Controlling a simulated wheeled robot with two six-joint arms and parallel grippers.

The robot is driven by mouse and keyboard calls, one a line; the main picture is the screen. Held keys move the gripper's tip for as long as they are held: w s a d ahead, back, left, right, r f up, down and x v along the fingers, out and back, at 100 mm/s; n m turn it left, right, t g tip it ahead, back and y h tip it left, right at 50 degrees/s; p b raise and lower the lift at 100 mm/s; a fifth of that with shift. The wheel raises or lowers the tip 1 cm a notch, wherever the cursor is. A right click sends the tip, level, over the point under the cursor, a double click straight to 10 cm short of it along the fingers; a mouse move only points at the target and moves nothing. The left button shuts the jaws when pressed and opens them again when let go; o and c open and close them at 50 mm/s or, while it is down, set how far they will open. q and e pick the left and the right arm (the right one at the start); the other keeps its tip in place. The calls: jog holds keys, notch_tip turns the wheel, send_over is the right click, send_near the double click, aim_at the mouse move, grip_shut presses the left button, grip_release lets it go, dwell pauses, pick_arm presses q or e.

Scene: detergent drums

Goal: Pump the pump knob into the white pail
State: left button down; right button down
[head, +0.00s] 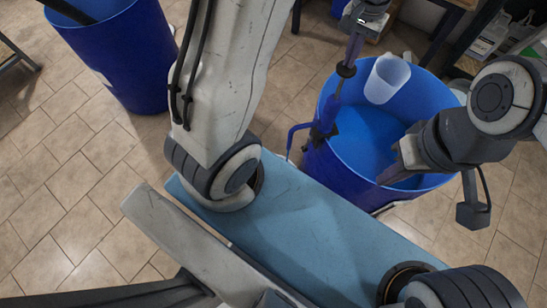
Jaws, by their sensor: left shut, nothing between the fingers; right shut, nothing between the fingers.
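The large blue drum (345,178) stands right of centre, with a smooth blue inside. The slim pump (334,105) stands upright at its left side, with dark and blue parts; its knob is hard to make out. A whitish translucent pail (387,80) shows at the drum's far inner side; I cannot tell what holds it. My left gripper (360,20) is shut at the top edge, at or just above the pump's upper end; contact is unclear. My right gripper (397,165) is shut and empty, over the drum's right part.
Another blue drum (118,60) stands at the upper left. A shelf with white containers (488,38) is at the upper right. Tiled floor (60,180) is clear at the left.

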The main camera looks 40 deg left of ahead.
pick_arm(q)
jog(key=shift+s+f+b, duration=0.1)
jog(key=shift+f+b, duration=2.6)
jog(key=shift+f, duration=1.55)
jog(key=shift+r, duration=0.2)
notch_tip(320, 180, up, 12)
jog(key=p, duration=1)
jog(key=shift+f, duration=0.25)
jog(key=shift+f, duration=0.1)
